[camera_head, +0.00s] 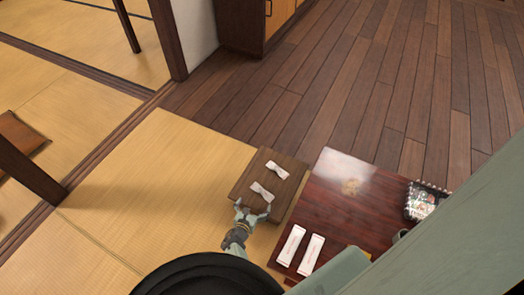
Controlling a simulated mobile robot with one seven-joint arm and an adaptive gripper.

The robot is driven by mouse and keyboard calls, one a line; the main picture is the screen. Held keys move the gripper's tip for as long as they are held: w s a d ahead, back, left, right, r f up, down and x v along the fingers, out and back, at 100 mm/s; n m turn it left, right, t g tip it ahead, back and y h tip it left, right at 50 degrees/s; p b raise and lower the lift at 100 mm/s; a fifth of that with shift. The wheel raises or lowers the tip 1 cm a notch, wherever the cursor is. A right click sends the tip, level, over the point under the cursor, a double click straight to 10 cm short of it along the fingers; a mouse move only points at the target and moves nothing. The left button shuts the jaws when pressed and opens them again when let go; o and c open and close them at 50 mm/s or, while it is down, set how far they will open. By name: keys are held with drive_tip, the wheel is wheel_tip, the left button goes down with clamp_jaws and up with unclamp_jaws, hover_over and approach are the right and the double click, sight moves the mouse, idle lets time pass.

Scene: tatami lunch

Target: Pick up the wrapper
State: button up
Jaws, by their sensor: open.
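Two small white bow-shaped pieces, which look like twisted paper wrappers, lie on a dark brown wooden board (244,184). The nearer wrapper (262,190) lies just beyond my fingertips. The farther wrapper (278,170) lies above it and to the right in the picture. My gripper (254,209) is open over the near edge of the board, its fingers spread toward the nearer wrapper. No wrapper is seen between the fingers. I cannot tell how high the fingertips are above the board.
A dark red glossy table (325,205) stands right of the board. It holds two long white packets (291,245) (311,254) and a patterned item with a beaded edge (424,202). Tatami (160,180) is clear to the left; wooden floor (340,90) lies beyond. My own body covers the lower right.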

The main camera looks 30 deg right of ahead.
sight(261, 191)
drive_tip(key=b+x, duration=0.3)
drive_tip(key=x, duration=0.2)
drive_tip(key=shift+f, duration=0.15)
drive_tip(key=b+x, duration=0.4)
drive_tip(key=shift+w+f, duration=0.15)
drive_tip(key=shift+f, duration=0.15)
drive_tip(key=shift+w+d, duration=0.1)
drive_tip(key=shift+d, duration=0.05)
drive_tip(key=shift+r, duration=0.15)
drive_tip(key=shift+c, duration=0.6)
drive_tip(key=c, duration=1.2)
